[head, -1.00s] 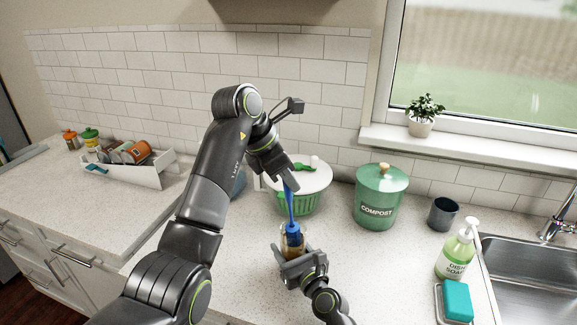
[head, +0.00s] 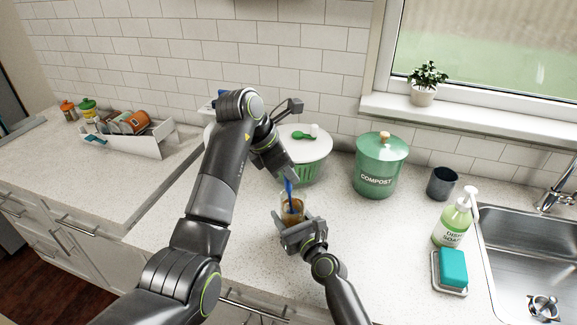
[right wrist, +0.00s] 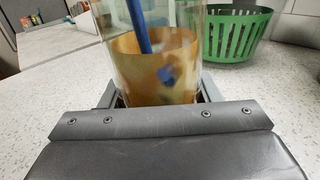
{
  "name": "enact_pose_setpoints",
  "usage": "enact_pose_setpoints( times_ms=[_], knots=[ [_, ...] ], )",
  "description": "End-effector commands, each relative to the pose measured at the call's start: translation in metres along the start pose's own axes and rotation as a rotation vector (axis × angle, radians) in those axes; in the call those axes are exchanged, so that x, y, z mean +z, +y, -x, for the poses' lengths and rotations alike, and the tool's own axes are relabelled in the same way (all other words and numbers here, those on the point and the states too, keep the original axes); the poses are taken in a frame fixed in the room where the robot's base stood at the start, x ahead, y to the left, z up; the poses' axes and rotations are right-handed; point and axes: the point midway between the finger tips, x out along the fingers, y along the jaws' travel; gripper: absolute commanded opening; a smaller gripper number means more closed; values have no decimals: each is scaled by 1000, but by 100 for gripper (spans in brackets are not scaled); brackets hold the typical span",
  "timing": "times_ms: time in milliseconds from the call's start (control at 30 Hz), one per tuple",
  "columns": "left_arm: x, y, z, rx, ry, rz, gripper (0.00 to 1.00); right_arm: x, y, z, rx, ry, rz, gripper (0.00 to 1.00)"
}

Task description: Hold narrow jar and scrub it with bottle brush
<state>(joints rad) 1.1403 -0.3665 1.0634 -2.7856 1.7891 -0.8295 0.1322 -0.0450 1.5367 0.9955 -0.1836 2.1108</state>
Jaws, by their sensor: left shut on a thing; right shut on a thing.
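The narrow jar (head: 292,208) is clear glass with a brownish lower part. My right gripper (head: 299,229) is shut on it low down, over the counter. The jar fills the middle of the right wrist view (right wrist: 155,70), between the fingers of my right gripper (right wrist: 160,98). The blue bottle brush (head: 289,189) runs down into the jar from above, and its shaft shows through the glass in the right wrist view (right wrist: 140,25). My left gripper (head: 286,177) is shut on the brush's upper end. The brush head is blurred behind the brownish part.
A green compost bin (head: 377,172), dark cup (head: 442,182), soap bottle (head: 454,221) and teal sponge (head: 453,266) are to the right, beside the sink (head: 535,245). The counter front right is clear.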

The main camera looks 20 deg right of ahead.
Motion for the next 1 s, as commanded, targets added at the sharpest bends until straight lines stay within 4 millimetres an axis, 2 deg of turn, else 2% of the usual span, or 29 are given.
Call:
enact_pose_setpoints(
  times_ms=[500,1000],
  knots=[
    [0,0,0,-1,0,0,0,0,0,0,0,1,-1,29],
    [1,12,-1,-1,1,-2,0,0,0,0,0,1,-1,29]
  ],
)
